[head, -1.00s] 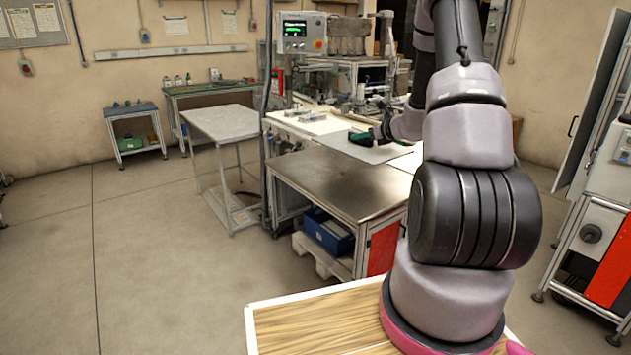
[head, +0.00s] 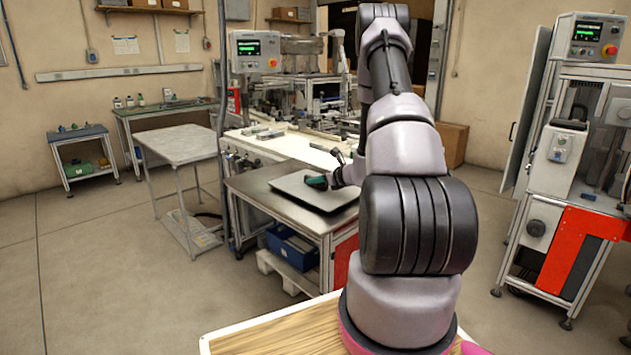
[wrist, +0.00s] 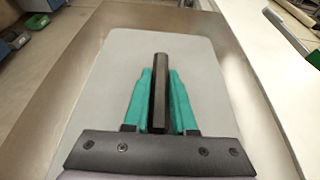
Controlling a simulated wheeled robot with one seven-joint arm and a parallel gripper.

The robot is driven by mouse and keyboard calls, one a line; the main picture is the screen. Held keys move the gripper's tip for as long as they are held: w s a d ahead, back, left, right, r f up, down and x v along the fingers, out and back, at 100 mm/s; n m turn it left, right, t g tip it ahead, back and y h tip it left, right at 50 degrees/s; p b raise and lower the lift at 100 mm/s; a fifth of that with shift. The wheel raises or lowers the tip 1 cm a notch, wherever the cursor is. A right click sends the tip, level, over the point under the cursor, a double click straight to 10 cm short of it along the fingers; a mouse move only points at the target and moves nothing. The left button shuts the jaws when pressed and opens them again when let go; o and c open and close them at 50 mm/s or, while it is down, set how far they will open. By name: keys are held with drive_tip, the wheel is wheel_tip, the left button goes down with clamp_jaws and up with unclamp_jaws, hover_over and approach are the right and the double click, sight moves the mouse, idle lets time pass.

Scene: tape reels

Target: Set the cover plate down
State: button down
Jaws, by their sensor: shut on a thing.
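The cover plate (head: 297,189) is a flat grey sheet with rounded corners. It lies level over the steel-topped table (head: 262,199) in the head view; I cannot tell whether it touches the top. In the wrist view the plate (wrist: 205,75) fills the middle, with a dark upright bar handle (wrist: 160,85) on it. My gripper (wrist: 160,98) has green fingers on both sides of this handle and is shut on it. In the head view my gripper (head: 317,182) shows as a small green shape above the plate, partly hidden by my arm.
A white worktop (head: 300,150) with parts and a machine adjoins behind the steel table. A grey side table (head: 172,143) stands to the left. Bare steel shows in front of and left of the plate.

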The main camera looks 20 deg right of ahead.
drive_tip(key=c, duration=0.7)
unclamp_jaws()
